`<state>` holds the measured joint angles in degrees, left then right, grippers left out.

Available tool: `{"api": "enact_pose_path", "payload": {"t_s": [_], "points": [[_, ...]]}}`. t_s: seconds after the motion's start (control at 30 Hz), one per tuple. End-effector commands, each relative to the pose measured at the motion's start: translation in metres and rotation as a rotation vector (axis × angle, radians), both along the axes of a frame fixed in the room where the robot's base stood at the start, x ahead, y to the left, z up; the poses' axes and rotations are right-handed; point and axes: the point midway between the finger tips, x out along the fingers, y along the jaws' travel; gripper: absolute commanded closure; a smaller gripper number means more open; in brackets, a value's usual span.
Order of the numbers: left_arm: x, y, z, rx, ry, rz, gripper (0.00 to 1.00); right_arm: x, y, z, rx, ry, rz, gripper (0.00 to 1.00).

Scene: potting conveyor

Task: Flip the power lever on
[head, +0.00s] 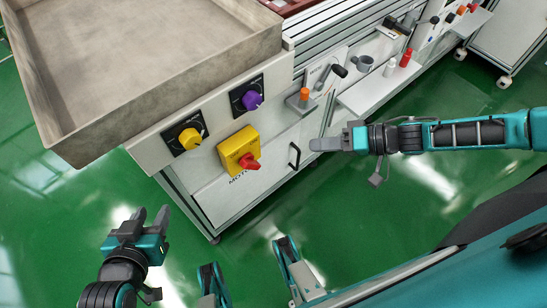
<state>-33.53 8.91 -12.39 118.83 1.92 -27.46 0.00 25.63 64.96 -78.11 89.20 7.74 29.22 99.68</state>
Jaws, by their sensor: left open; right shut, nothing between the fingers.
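A lever with a black grip (338,71) stands on the light panel right of the knobs, its grip tilted up to the right. A yellow switch box (233,143) with a red rotary handle (249,162) is on the cabinet front; lettering below it reads roughly "MOTOR". I cannot tell from labels which one is the power lever. My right gripper (318,144) is shut and empty, in front of the cabinet, below the black-gripped lever and right of the red handle, apparently touching neither. My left gripper (151,214) is open and empty over the floor at the lower left.
A yellow knob (190,138) and a purple knob (251,100) sit on black plates above the switch box. An orange-topped part (304,94) is beside the lever. A black door handle (294,156) sticks out near my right gripper. A large tray (130,124) overhangs at left.

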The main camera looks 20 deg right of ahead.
Motion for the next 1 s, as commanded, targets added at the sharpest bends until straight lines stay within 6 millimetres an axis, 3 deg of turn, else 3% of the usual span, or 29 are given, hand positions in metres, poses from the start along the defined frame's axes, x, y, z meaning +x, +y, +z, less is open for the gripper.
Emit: {"api": "enact_pose_path", "payload": {"t_s": [0.23,0.63,0.8,1.0], "points": [[-0.003,0.0,-0.01,0.0,0.007,0.001,0.57,0.01,0.018,-0.01,0.002,-0.003,0.004,1.0],[-0.004,-0.006,-0.03,-0.016,0.026,-0.002,0.57,0.049,0.084,-0.045,0.002,-0.004,0.003,1.0],[0.0,-0.01,-0.029,-0.024,0.019,-0.007,0.57,0.038,0.101,-0.06,0.001,0.0,0.001,1.0],[0.002,-0.013,-0.026,-0.028,0.01,-0.013,0.57,0.036,0.11,-0.064,0.0,-0.001,0.0,1.0]]}}
